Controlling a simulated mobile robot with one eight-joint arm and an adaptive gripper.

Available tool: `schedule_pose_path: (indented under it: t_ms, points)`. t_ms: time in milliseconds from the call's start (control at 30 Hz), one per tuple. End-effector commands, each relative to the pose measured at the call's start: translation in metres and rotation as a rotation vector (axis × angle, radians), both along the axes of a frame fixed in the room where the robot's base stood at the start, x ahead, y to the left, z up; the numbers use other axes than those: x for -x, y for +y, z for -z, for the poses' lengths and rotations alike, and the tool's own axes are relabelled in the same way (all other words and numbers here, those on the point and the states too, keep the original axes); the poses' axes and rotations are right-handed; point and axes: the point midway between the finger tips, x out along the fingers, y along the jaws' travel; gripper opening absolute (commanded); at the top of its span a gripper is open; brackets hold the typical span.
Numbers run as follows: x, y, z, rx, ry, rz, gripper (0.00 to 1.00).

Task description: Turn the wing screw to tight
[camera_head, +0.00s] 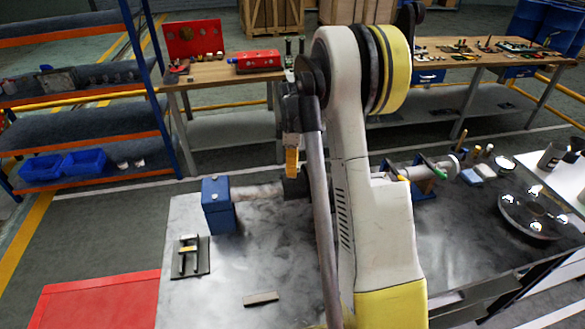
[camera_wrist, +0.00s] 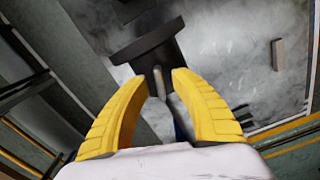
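My gripper (camera_wrist: 163,84) shows in the wrist view with its two yellow fingers apart. A narrow grey piece (camera_wrist: 158,80), possibly the wing of the wing screw, shows in the gap between the fingertips. I cannot tell whether the fingers touch it. Behind it is a dark crossbar-shaped part (camera_wrist: 147,42). In the head view my gripper (camera_head: 292,172) points down at a dark clamp-like part (camera_head: 296,187) on the horizontal shaft (camera_head: 258,191). My own arm covers much of this area, so the wing screw cannot be made out there.
A blue block (camera_head: 218,205) stands at the shaft's left end on the metal table (camera_head: 225,290). A small black fixture (camera_head: 190,266) and a flat bar (camera_head: 261,299) lie on the table. A round metal plate (camera_head: 538,213) is at the right.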

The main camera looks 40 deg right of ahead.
Motion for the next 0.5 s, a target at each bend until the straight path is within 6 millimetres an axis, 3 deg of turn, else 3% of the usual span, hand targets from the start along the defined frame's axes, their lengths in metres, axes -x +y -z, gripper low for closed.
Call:
schedule_pose_path:
  t_ms: [133, 167, 233, 267, 500]
  points:
    - [0.0000, 0.0000, -0.0003, 0.000, 0.000, 0.000, 0.31]
    - [0.0000, 0.0000, -0.0004, 0.000, 0.000, 0.000, 0.27]
    - [0.0000, 0.0000, -0.0004, 0.000, 0.000, 0.000, 0.05]
    - [0.0000, 0.0000, -0.0004, 0.000, 0.000, 0.000, 0.00]
    - [0.0001, 0.0001, -0.0003, 0.000, 0.000, 0.003, 0.00]
